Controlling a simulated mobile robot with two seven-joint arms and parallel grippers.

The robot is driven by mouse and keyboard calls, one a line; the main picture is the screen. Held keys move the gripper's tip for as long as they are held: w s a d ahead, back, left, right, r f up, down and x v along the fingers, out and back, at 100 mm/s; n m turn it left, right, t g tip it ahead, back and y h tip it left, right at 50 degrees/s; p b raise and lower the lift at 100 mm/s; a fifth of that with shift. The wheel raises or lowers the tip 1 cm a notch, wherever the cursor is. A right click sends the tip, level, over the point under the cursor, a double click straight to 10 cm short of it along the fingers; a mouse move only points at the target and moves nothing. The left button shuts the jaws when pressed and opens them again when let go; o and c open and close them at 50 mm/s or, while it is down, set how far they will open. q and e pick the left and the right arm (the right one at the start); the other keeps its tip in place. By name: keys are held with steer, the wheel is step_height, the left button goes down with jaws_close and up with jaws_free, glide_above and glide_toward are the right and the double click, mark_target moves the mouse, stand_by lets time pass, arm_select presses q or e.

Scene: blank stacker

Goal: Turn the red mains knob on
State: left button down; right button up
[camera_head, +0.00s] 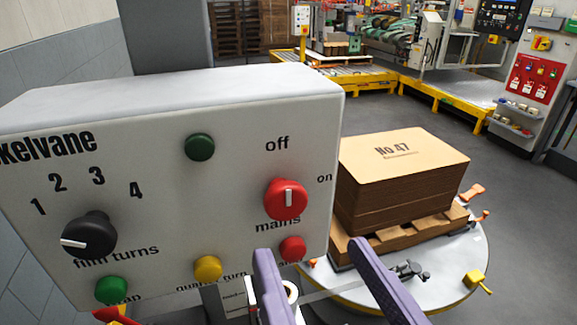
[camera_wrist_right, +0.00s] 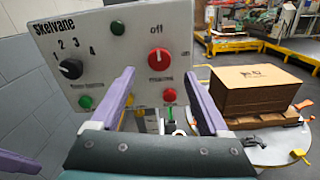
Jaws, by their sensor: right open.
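The red mains knob (camera_head: 286,199) is on the front of a white control panel (camera_head: 240,115), above the word "mains". Its white pointer line stands upright, towards "off" above it; "on" is to its upper right. The knob also shows in the right wrist view (camera_wrist_right: 159,61). My right gripper (camera_head: 312,250) is open, its two purple fingers apart and empty, below the knob in the head view. In the wrist view its fingertips (camera_wrist_right: 160,75) frame the knob's side of the panel. A purple piece at the wrist view's lower left may be my left gripper; its jaws cannot be made out.
The panel also bears a black film turns knob (camera_head: 89,234), a green lamp (camera_head: 200,147), and green (camera_head: 111,290), yellow (camera_head: 208,268) and red (camera_head: 292,248) buttons. A cardboard stack (camera_head: 395,185) sits on a pallet on a round turntable (camera_head: 445,260) at right.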

mark_target(288, 205)
steer(key=p+x, duration=0.1)
steer(key=x, duration=0.5)
steer(key=shift+w+a, duration=0.1)
steer(key=shift+w, duration=0.1)
jaws_close()
stand_by(0.4)
